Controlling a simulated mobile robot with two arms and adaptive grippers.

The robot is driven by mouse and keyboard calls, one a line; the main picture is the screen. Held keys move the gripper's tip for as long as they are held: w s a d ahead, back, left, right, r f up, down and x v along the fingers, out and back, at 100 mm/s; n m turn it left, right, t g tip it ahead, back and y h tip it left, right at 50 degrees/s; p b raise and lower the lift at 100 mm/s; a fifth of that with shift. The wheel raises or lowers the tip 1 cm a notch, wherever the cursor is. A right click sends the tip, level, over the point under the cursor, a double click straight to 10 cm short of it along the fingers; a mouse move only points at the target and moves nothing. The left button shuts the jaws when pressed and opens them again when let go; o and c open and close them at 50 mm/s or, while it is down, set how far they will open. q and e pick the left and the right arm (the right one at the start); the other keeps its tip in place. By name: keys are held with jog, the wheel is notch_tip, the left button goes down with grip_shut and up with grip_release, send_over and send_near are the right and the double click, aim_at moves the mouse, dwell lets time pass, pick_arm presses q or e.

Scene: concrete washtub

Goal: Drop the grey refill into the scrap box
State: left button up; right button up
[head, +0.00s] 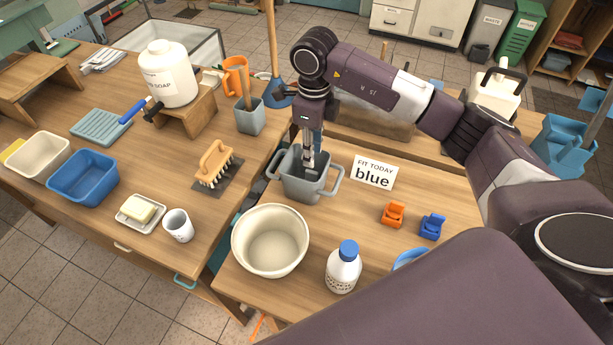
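My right gripper (309,159) points straight down into the mouth of a grey tub with two side handles (305,188), on the right-hand table. Its fingers are small and close together, their tips partly hidden by the tub. I cannot tell whether they hold anything. I cannot make out a grey refill; it may be hidden at the fingertips or inside the tub. An orange clip-like piece (392,214) and a blue one (432,227) lie to the right. I see no box legibly labelled scrap. My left gripper is not in view.
A sign reading "FIT TODAY blue" (373,172) stands right of the tub. A cream bowl (270,241) and a blue-capped bottle (343,267) stand in front. The left table holds a cream bin (38,157), a blue bin (84,178) and a brush (215,165).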

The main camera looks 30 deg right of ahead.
jog(key=shift+r, duration=0.1)
notch_tip(320, 180, up, 12)
dwell(0.5)
